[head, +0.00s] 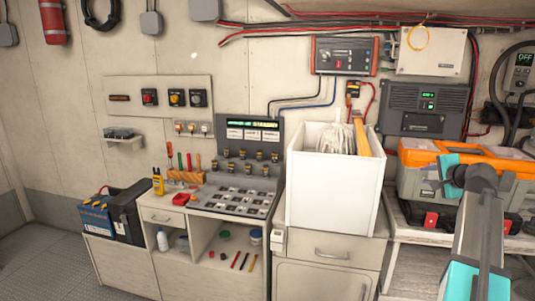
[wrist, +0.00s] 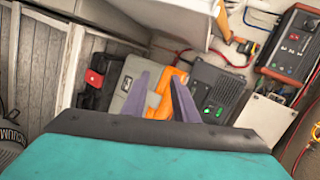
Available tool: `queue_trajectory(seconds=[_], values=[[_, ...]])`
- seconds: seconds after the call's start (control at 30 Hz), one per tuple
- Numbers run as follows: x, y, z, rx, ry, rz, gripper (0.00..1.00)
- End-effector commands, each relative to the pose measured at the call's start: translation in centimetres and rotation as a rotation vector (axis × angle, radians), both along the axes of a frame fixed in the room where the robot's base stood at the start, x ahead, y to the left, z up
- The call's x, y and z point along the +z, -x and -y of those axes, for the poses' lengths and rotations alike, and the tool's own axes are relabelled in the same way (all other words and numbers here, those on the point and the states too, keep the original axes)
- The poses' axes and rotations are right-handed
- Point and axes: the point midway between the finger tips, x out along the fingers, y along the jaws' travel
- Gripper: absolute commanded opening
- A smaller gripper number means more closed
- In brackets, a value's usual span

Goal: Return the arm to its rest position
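My arm (head: 480,225) reaches up at the right of the head view, in front of the orange and grey toolbox (head: 425,180). Its teal and grey links cover part of that box. In the wrist view my gripper (wrist: 162,80) shows two purple-grey fingers, spread apart with nothing between them. The toolbox (wrist: 130,80) shows behind the fingers, and I see no clear contact. The fingers cannot be made out in the head view.
A tall white bin (head: 335,190) stands on the cabinet left of my arm. A dark power unit (head: 425,108) hangs behind the toolbox; it also shows in the wrist view (wrist: 215,92). A switch panel (head: 250,140) stands further left. Floor (head: 50,270) is clear at lower left.

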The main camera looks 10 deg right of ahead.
Motion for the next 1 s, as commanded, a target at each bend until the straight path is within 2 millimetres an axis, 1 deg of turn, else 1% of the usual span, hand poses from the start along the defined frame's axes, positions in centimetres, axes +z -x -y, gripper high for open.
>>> queue_trajectory(seconds=[0.03,0.07,0.1,0.27,0.3,0.37,0.4,0.47,0.5,0.57,0.6,0.67,0.7,0.77,0.8,0.87,0.9,0.97,1.0], values=[[-2.5,-0.5,-1.2,0.022,0.000,-0.032,0.27],[-3.7,-0.8,-1.8,0.034,0.003,-0.050,0.27],[-5.4,-1.2,-2.6,0.051,0.005,-0.074,0.27],[-12.0,-2.2,-5.9,0.119,0.020,-0.169,0.27],[-13.6,-2.4,-6.9,0.139,0.024,-0.193,0.27],[-16.0,-2.6,-8.2,0.165,0.030,-0.228,0.27],[-17.6,-2.7,-9.2,0.185,0.035,-0.252,0.27],[-20.0,-2.7,-10.6,0.213,0.040,-0.286,0.27],[-21.6,-2.7,-11.5,0.233,0.047,-0.310,0.27],[-23.9,-2.6,-13.0,0.264,0.053,-0.345,0.27],[-25.4,-2.5,-14.0,0.284,0.058,-0.369,0.27],[-27.7,-2.2,-15.5,0.315,0.066,-0.403,0.27],[-29.1,-2.0,-16.4,0.336,0.070,-0.424,0.27],[-31.4,-1.6,-18.0,0.369,0.080,-0.460,0.27],[-32.8,-1.3,-18.9,0.391,0.084,-0.482,0.27],[-34.9,-0.8,-20.5,0.425,0.093,-0.516,0.27],[-36.3,-0.4,-21.4,0.447,0.099,-0.539,0.27],[-38.3,0.3,-22.9,0.481,0.108,-0.571,0.27],[-39.7,0.8,-23.9,0.504,0.113,-0.593,0.27]])
